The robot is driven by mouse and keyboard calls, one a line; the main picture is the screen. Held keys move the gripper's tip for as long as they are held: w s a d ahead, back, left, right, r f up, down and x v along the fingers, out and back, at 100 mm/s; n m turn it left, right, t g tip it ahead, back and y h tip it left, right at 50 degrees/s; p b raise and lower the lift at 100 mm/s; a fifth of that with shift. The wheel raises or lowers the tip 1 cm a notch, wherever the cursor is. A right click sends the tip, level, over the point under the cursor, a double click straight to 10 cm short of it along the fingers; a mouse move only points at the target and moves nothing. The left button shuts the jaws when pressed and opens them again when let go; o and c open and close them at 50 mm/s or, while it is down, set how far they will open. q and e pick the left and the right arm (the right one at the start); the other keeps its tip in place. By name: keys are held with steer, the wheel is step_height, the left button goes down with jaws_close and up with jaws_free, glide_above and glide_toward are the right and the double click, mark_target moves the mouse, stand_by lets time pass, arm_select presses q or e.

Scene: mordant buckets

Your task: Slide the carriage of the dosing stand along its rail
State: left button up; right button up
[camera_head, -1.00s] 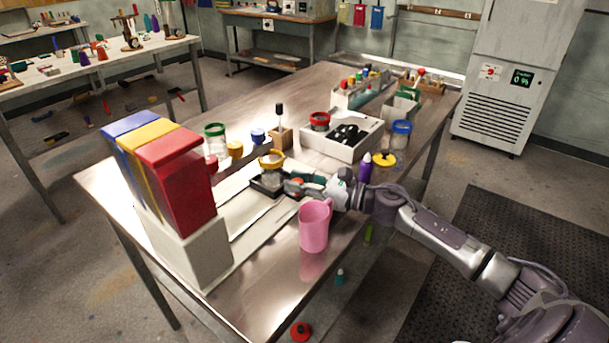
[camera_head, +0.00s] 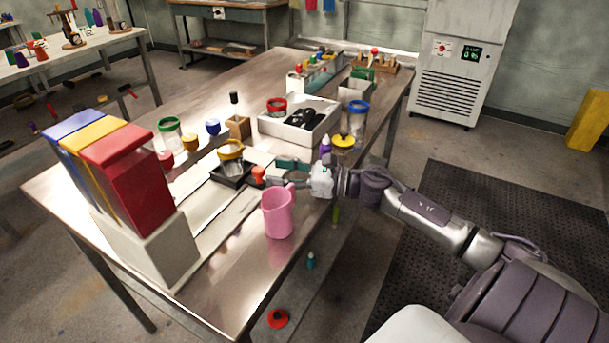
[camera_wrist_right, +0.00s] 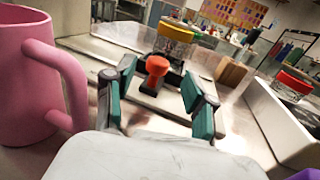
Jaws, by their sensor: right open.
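The dosing stand has blue, yellow and red hoppers (camera_head: 130,168) on a white base, with a pale rail (camera_head: 208,213) running from it. Its black carriage (camera_head: 230,174) sits on the rail away from the hoppers and carries a jar with a yellow lid (camera_head: 231,150). An orange knob (camera_head: 258,175) faces my right gripper (camera_head: 284,172). In the right wrist view the knob (camera_wrist_right: 156,70) shows between and beyond the open teal fingers (camera_wrist_right: 153,98), which appear apart from it. My left gripper is out of view.
A pink mug (camera_head: 278,212) stands close beside my right gripper. A white tray (camera_head: 300,135) with dark items is behind it. A blue-lidded jar (camera_head: 357,118), a yellow lid (camera_head: 343,141) and a purple bottle (camera_head: 325,147) stand to the right.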

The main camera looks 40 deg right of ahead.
steer(key=v, duration=0.7)
